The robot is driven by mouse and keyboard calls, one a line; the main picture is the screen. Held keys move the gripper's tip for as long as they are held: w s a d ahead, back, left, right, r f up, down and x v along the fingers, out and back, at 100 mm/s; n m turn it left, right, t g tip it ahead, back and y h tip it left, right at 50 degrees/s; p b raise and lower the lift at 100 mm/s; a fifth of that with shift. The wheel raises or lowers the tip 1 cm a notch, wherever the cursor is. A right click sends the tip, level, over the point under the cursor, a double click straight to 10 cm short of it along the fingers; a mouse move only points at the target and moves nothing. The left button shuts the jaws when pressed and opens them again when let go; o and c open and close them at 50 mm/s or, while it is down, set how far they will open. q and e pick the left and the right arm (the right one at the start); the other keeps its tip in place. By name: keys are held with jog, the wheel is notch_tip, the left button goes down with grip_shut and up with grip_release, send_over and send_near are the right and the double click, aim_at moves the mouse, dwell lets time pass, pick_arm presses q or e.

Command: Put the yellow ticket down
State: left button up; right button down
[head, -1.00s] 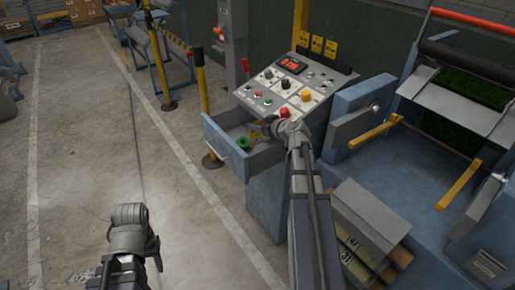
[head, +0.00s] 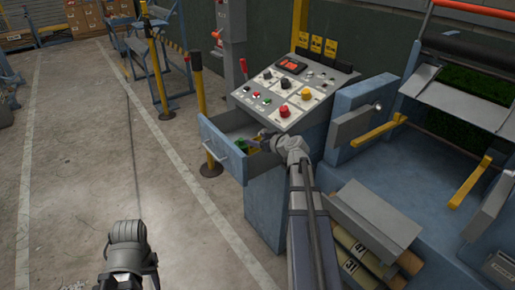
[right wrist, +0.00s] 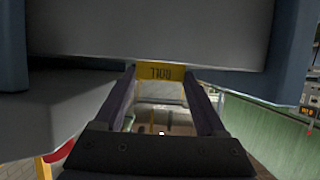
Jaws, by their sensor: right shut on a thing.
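The yellow ticket (right wrist: 160,72) is between the fingertips of my right gripper (right wrist: 160,78), and dark lettering shows upside down on it in the right wrist view. In the head view my right gripper (head: 262,139) is over the open drawer (head: 226,152) of the blue console, and the ticket is a small patch of yellow, mostly hidden by the gripper. I cannot tell if the ticket touches the drawer floor. My left arm shows at the bottom, but its gripper does not show.
A green object (head: 240,144) lies in the drawer, close left of my right gripper. The sloped control panel (head: 285,90) with buttons rises just behind. A yellow post (head: 201,110) stands left of the drawer. A blue machine with yellow handles (head: 380,132) is at the right.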

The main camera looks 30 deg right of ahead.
pick_arm(q)
jog(key=shift+f+b, duration=0.7)
jog(key=shift+f, duration=0.45)
pick_arm(e)
jog(key=shift+f, duration=1.15)
jog(key=shift+f, duration=0.1)
jog(key=shift+f, duration=0.15)
pick_arm(q)
jog(key=shift+f, duration=0.1)
pick_arm(e)
grip_release()
pick_arm(q)
jog(key=shift+r+p, duration=2.3)
jog(key=shift+r, duration=0.15)
pick_arm(e)
jog(key=a+v, duration=0.1)
jog(key=v, duration=1.1)
jog(key=shift+d+r, duration=0.25)
jog(key=shift+d, duration=0.15)
